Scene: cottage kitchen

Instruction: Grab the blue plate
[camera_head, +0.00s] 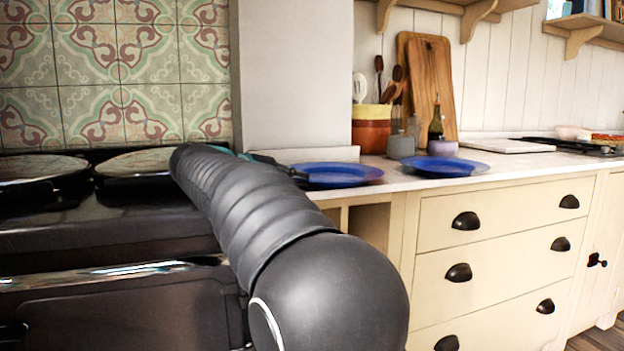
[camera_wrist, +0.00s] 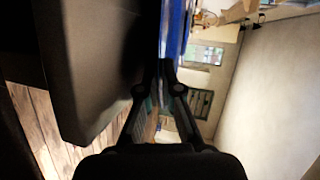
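A blue plate (camera_head: 338,174) is at the left end of the pale worktop, close to its front edge. I cannot tell whether it rests on the worktop or is slightly raised. A second blue plate (camera_head: 445,166) lies flat further right. My gripper (camera_head: 286,168) reaches the left rim of the nearer plate; my arm partly hides it. In the wrist view, the fingers of my gripper (camera_wrist: 164,66) are nearly together, with the blue plate (camera_wrist: 175,30) seen edge-on at their tips. They appear closed on its rim.
A black stove (camera_head: 100,235) stands to the left, with round lids on top. Behind the plates are an orange and yellow pot (camera_head: 371,130) of utensils, wooden boards (camera_head: 430,85) and a grey jar (camera_head: 401,146). Drawers (camera_head: 500,215) are below the worktop (camera_head: 410,184).

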